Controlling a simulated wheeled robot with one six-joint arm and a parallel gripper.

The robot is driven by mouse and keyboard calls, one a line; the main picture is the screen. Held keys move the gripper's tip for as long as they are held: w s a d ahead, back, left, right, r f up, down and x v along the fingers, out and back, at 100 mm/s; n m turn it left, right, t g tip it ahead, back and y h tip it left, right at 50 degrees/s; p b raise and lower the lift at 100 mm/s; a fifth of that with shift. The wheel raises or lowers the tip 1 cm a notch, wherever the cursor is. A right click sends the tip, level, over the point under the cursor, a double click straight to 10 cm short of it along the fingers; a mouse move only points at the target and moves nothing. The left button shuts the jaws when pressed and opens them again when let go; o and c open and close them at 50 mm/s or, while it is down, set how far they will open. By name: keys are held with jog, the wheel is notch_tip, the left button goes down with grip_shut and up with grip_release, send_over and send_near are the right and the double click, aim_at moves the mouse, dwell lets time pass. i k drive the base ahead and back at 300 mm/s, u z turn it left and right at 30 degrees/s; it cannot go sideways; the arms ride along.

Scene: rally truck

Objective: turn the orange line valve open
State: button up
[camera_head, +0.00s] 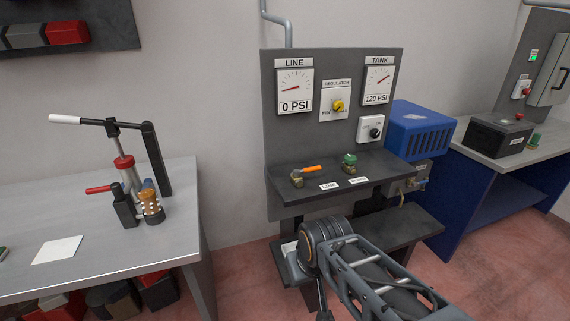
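The orange line valve (312,169) is on the dark shelf of the panel stand. Its orange lever points right and slightly up in the picture from a brass body (297,180). A white label (329,186) lies on the shelf in front of it and appears to read LINE. The LINE gauge (294,90) above reads 0 PSI. My arm's joint and links show in front of the stand, below the shelf.
A green-handled valve (350,161) sits right of the orange one. The TANK gauge (377,84) reads 120 PSI. A yellow regulator knob (338,105) and black knob (375,132) are on the panel. A blue machine (415,130) stands right, a grey workbench (110,245) left.

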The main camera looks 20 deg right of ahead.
aim_at(297, 172)
jog(key=u, duration=0.4)
jog(key=i, duration=1.15)
jog(key=z, duration=0.7)
